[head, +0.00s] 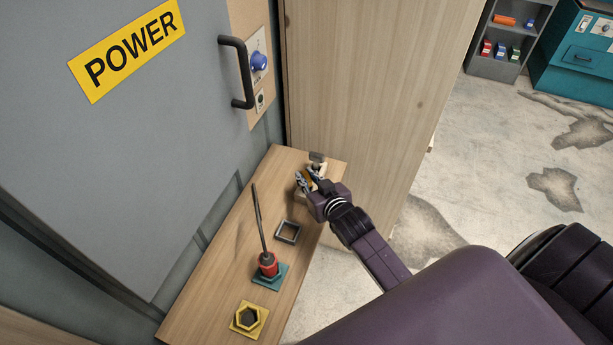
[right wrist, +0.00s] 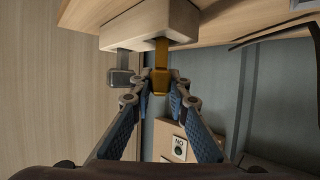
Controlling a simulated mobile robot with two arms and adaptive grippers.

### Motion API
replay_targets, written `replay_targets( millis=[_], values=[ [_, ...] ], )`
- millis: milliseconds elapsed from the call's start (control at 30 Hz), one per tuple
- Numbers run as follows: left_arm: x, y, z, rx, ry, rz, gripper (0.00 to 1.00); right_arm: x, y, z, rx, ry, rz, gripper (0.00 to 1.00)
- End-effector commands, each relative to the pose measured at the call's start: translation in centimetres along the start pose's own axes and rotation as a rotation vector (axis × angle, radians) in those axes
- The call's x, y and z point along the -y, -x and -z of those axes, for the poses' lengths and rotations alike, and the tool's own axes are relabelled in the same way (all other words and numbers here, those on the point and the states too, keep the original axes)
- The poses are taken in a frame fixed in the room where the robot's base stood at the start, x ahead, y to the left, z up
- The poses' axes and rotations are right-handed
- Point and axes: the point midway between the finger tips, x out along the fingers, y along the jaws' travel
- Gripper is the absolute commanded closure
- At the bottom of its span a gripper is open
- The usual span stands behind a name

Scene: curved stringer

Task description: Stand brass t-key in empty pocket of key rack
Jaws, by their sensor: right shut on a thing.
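The brass t-key (right wrist: 161,82) is between the fingertips of my right gripper (right wrist: 160,78) in the right wrist view, which is shut on it. Its shaft overlaps the pale wooden key rack (right wrist: 130,28); I cannot tell whether its end is inside a pocket or only in front of the block. A grey t-key (right wrist: 121,77) stands in the rack beside it. In the head view, my right gripper (head: 308,182) is at the far end of the wooden bench, and it partly hides the rack. The grey key's head (head: 317,157) shows just beyond. My left gripper is out of view.
On the bench (head: 232,235) are a square dark frame (head: 288,232), a red-handled tool (head: 268,265) upright on a teal base, and a yellow hexagonal socket (head: 248,318). A grey POWER cabinet (head: 130,130) borders the left; a wooden panel (head: 370,90) rises behind the bench's far end.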

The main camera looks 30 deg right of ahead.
Motion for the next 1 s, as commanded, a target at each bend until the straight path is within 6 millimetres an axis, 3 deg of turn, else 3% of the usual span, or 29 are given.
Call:
replay_targets(
  millis=[267, 300, 433, 767, 1000],
  values=[
    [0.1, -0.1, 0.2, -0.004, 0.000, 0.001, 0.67, 0.0, -0.1, 0.0, -0.002, 0.000, 0.000, 1.00],
    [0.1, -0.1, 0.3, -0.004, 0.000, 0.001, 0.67, 0.0, -0.1, -0.1, -0.001, 0.000, 0.000, 0.82],
    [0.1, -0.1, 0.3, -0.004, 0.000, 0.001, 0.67, 0.0, -0.1, 0.0, -0.001, 0.000, 0.000, 0.68],
    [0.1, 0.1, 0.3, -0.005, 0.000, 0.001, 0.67, 0.0, 0.1, 0.2, -0.001, 0.000, 0.000, 0.67],
    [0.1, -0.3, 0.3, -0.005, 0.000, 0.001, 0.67, 0.0, 3.0, -0.1, 0.000, 0.000, 0.000, 0.67]
  ],
)
